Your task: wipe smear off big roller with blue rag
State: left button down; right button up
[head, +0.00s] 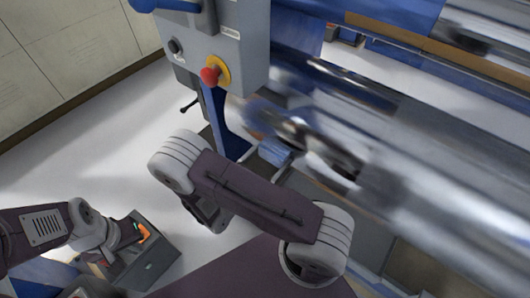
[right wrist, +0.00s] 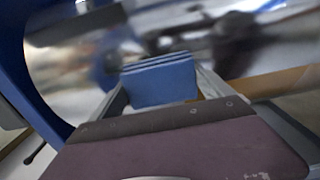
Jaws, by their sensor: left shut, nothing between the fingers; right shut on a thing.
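The big roller (head: 400,165) is a shiny metal cylinder running diagonally across the right of the head view. Blurred reflections cover its near end, and I cannot make out a smear. The blue rag (right wrist: 160,82) is folded in layers between the fingers of my right gripper (right wrist: 162,92), in front of the blurred roller surface. A blue patch that looks like the rag (head: 275,151) shows by the roller's left end in the head view, where my arm hides most of that gripper. Contact with the roller cannot be told. My left gripper (head: 122,238) is shut and empty, low at the left.
A grey control box (head: 215,45) with a red stop button (head: 210,75) stands left of the roller. A dark grey bin (head: 145,262) with something orange (head: 144,233) is by my left gripper. More rollers lie at the upper right. Pale floor is open at the left.

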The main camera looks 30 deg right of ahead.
jog(key=shift+s+d, duration=0.25)
jog(key=shift+s, duration=0.5)
jog(key=shift+d+r+p, duration=0.1)
jog(key=shift+d+p, duration=0.05)
jog(key=shift+p, duration=0.15)
jog(key=shift+w, duration=0.1)
jog(key=shift+w+a, duration=0.3)
jog(key=shift+w, duration=0.3)
jog(key=shift+w+a, duration=0.3)
jog(key=shift+w, duration=0.3)
jog(key=shift+w+a, duration=0.3)
jog(key=shift+w, duration=0.3)
jog(key=v, duration=0.6)
